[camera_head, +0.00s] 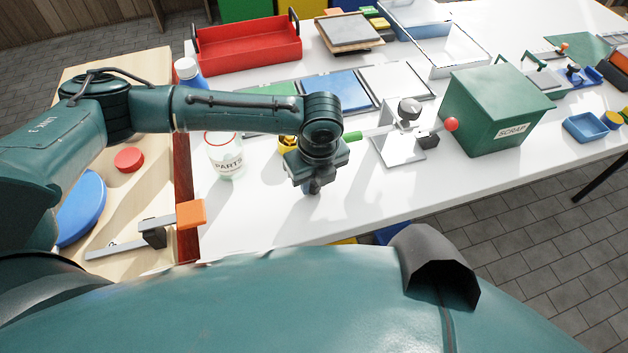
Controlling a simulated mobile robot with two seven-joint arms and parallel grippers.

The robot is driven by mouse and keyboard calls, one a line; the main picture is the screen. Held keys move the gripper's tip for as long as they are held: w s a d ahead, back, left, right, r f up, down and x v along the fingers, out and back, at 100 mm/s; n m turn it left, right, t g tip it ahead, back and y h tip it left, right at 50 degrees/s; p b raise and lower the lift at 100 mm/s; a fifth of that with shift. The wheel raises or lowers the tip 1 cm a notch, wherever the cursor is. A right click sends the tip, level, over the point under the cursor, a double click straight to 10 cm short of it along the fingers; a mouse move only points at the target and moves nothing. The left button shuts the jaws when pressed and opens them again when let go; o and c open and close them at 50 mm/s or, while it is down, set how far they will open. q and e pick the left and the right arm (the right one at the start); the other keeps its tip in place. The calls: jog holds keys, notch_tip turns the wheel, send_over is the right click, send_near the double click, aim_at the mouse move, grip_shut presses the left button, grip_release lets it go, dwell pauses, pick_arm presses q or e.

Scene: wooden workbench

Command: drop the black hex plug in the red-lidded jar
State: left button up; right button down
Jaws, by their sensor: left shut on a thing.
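A clear glass jar (226,163) marked PARTS stands upright on the white bench top, with a thin red rim and an open-looking mouth. A round red lid (129,159) lies apart on the wooden board to its left. My left gripper (314,187) points down over the white top, to the right of the jar and apart from it. It is shut on a small dark thing, taken as the black hex plug; the gripper mostly hides it. My right gripper is not in view.
A yellow item (287,144) sits partly hidden behind my left wrist. A metal stand with a red-knobbed lever (405,140) and a green SCRAP box (495,110) stand to the right. The front white surface is clear.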

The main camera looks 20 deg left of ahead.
aim_at(225, 149)
pick_arm(q)
notch_tip(225, 149, up, 10)
jog(key=shift+f+p, duration=0.1)
jog(key=shift+p, duration=0.3)
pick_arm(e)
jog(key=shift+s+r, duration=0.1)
